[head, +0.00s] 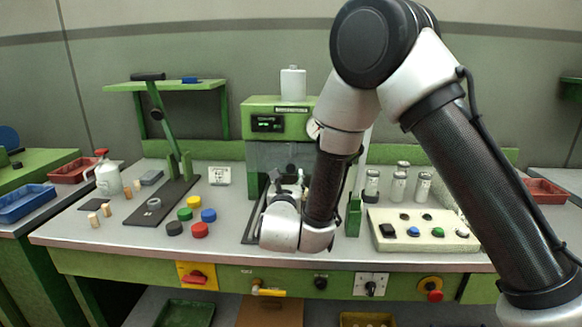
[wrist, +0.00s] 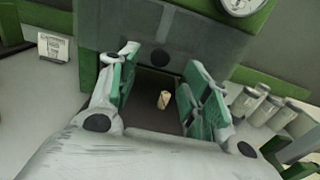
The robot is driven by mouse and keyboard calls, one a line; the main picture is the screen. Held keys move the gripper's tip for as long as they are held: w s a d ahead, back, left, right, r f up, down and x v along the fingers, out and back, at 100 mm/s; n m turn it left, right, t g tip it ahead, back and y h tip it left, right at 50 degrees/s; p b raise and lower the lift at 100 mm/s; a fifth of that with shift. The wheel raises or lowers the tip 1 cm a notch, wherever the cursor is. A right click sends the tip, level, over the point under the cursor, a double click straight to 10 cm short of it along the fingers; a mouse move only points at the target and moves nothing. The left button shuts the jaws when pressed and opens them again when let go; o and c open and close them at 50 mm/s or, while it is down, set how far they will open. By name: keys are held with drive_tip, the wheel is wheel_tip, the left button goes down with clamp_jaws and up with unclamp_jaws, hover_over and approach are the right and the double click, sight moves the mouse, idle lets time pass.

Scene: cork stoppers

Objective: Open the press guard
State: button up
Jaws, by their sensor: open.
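The green press (head: 257,122) stands at the back middle of the bench. Its grey, see-through-looking guard (head: 262,155) covers the front below the display; it also shows at the top of the wrist view (wrist: 120,30). A dark round knob (wrist: 160,57) sits low on the guard. My gripper (wrist: 160,68) is open, its green-padded fingers either side of the knob in the picture, and I see nothing held. I cannot tell whether it touches the knob. A small cork (wrist: 164,99) lies on the dark surface between the fingers. In the head view my wrist hides much of the gripper and the press's lower front.
A lever tool (head: 160,185) and several coloured caps (head: 200,230) are left of the press. Right of it are metal cylinders (head: 398,187) and a button panel (head: 425,243). A white bottle (head: 293,83) stands on top of the press.

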sight(290, 169)
drive_tip(key=w, duration=0.7)
drive_tip(key=shift+w+d, duration=0.2)
clamp_jaws()
